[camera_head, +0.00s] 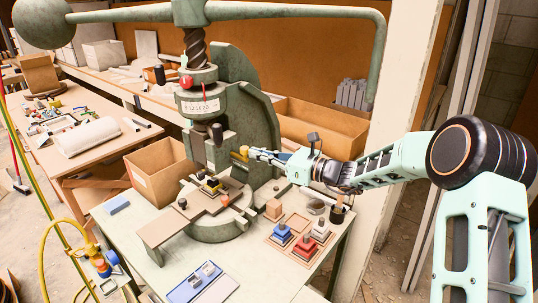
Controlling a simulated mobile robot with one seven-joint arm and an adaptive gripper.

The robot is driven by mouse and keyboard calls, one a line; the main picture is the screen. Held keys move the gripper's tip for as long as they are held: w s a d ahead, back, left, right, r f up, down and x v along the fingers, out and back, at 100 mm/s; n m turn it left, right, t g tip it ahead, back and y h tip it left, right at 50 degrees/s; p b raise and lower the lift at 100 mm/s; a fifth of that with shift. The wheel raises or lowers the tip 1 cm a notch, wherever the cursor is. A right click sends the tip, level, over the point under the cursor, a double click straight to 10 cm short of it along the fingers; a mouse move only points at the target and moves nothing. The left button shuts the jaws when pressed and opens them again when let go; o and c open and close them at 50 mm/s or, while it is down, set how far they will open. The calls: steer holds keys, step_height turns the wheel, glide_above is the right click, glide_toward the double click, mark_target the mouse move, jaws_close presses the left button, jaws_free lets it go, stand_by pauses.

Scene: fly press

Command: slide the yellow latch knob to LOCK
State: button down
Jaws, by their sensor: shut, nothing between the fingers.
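The green fly press (215,85) stands on the table with its ball-ended arm across the top. The yellow latch knob (243,153) is on the right side of the press, just below its ram guide. My gripper (252,154) reaches in from the right and is shut, with nothing held. Its fingertips are right beside the knob, on its right; I cannot tell whether they touch it. Any LOCK marking is too small to read or hidden.
Below are the press bed with a small yellow-black piece (211,187), a tray (277,238) with red and blue blocks, and a blue-white case (196,284). A cardboard box (155,176) stands to the left. The tabletop's front left is mostly clear.

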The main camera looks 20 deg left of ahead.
steer(key=shift+a, duration=0.2)
steer(key=shift+w+b+x, duration=0.25)
steer(key=shift+b+x, duration=0.1)
steer(key=shift+x, duration=0.85)
steer(key=shift+d, duration=0.15)
steer(key=b+v, duration=0.1)
steer(key=v, duration=1.2)
steer(key=shift+d, duration=0.4)
steer(key=shift+s, duration=0.15)
